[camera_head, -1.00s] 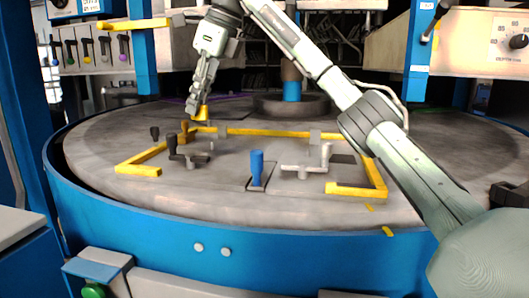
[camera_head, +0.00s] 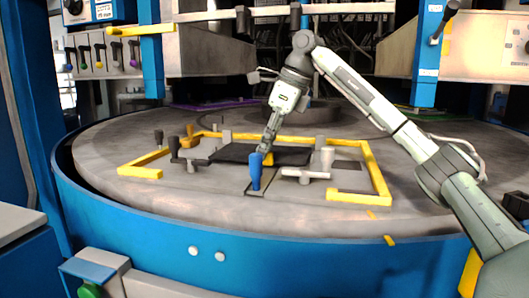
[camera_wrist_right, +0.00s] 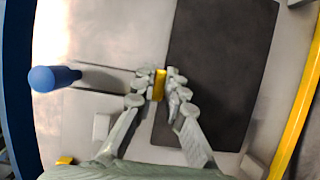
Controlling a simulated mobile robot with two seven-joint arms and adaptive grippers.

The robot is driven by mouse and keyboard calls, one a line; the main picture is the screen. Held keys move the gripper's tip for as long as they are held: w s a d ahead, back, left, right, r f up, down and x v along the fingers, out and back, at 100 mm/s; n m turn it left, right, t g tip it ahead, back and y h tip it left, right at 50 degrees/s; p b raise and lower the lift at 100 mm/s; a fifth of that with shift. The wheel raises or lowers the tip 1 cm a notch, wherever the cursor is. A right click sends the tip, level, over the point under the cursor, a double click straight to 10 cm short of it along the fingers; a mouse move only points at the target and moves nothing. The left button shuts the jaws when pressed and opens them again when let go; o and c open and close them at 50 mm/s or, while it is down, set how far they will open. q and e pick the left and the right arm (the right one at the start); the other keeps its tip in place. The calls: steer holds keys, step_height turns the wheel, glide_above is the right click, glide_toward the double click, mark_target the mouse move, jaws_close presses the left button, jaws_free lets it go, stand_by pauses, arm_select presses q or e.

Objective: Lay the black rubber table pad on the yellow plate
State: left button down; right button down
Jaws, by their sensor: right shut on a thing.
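The black rubber table pad (camera_head: 230,152) is flat inside the yellow bars (camera_head: 375,170) on the round grey table; I cannot tell if it touches the surface. In the right wrist view the pad (camera_wrist_right: 222,70) is a dark rectangle just right of my fingers. My right gripper (camera_head: 267,157) is shut on a small yellow tab (camera_wrist_right: 160,85) at the pad's near edge, apparently part of the pad. The gripper also shows in the wrist view (camera_wrist_right: 158,90). No solid yellow plate shows, only the yellow bars framing the area. My left gripper is not in view.
A blue post (camera_head: 255,172) stands right in front of the gripper, close to it. Grey clamps (camera_head: 310,172) stand to the right, and dark and yellow handles (camera_head: 180,148) to the left. The blue table rim (camera_head: 250,245) runs along the front.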

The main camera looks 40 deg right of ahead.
steer(key=shift+f, duration=0.3)
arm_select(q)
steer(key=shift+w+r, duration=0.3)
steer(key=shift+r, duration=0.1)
arm_select(e)
steer(key=c, duration=2)
jaws_free()
steer(key=shift+f, duration=0.15)
steer(key=o, duration=0.4)
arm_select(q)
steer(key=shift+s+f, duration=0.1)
